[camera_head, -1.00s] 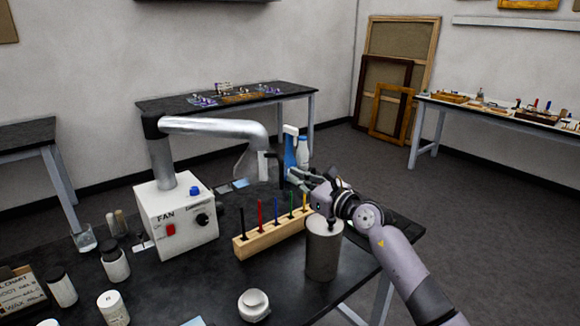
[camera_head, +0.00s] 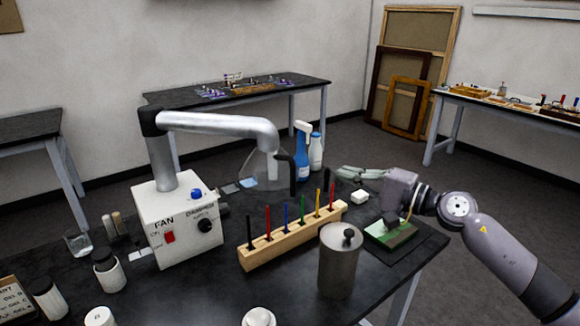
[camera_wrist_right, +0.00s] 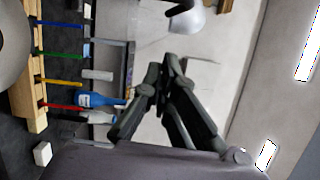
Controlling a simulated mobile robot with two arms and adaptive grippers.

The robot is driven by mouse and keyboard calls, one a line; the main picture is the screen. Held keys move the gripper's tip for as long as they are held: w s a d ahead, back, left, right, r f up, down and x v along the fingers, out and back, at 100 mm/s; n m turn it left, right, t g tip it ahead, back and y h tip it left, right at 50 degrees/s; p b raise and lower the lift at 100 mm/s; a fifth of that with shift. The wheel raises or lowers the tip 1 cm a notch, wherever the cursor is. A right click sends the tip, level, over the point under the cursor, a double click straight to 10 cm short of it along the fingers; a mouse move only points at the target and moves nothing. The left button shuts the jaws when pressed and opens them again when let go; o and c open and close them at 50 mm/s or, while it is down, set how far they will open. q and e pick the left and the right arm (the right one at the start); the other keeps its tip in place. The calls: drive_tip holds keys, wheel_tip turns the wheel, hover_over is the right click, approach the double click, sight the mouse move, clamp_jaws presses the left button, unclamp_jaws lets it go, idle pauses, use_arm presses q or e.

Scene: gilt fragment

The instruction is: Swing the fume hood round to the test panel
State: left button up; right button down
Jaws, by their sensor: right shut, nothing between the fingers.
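The fume hood has a silver jointed arm (camera_head: 220,124) on a white FAN box (camera_head: 182,228). Its clear flared hood (camera_head: 262,172) hangs over the back of the black table, with a black handle (camera_head: 291,172) on its right side. Part of the hood and handle shows at the top of the right wrist view (camera_wrist_right: 187,20). My left gripper is out of view.
A wooden rack (camera_head: 290,239) of coloured sticks and a metal canister (camera_head: 338,262) stand between the fan box and panel. Blue (camera_head: 302,155) and white (camera_head: 317,152) bottles stand behind the hood. A white block (camera_head: 360,197) lies below my gripper.

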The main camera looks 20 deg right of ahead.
drive_tip(key=w+a+n+p, duration=0.1)
drive_tip(key=w+a+p, duration=0.3)
drive_tip(key=a+p, duration=0.4)
drive_tip(key=shift+a+r+p, duration=0.2)
drive_tip(key=shift+a+p, duration=0.1)
drive_tip(key=shift+p, duration=0.4)
drive_tip(key=shift+s+f, duration=0.1)
